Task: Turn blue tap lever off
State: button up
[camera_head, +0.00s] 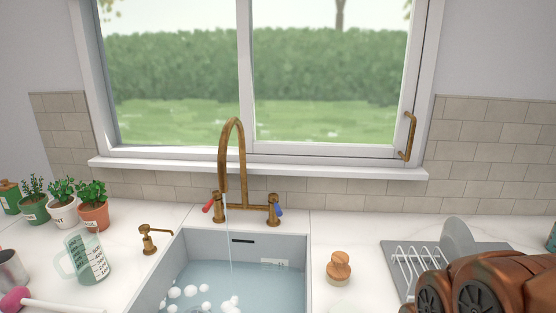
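A brass tap (232,150) with a tall arched spout stands behind the sink. Its blue lever (280,211) is on the right-hand valve and points out to the right. Its red lever (208,207) is on the left-hand valve and points out to the left. A thin stream of water (229,240) runs from the spout into the sink (300,250). My gripper's fingers are not in view. Copper-brown arm parts of mine fill the bottom right corner, well to the right of the tap.
A wooden-handled brush (339,268) stands right of the sink, and a dish rack (415,262) with a plate is farther right. A brass soap dispenser (149,240), a measuring jug (90,257) and potted plants (62,203) are on the left. The window sill (260,167) runs behind the tap.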

aim_at(273, 197)
jog(key=k, duration=0.35)
jog(key=u, duration=1.1)
jog(key=i, duration=0.65)
jog(key=z, duration=0.05)
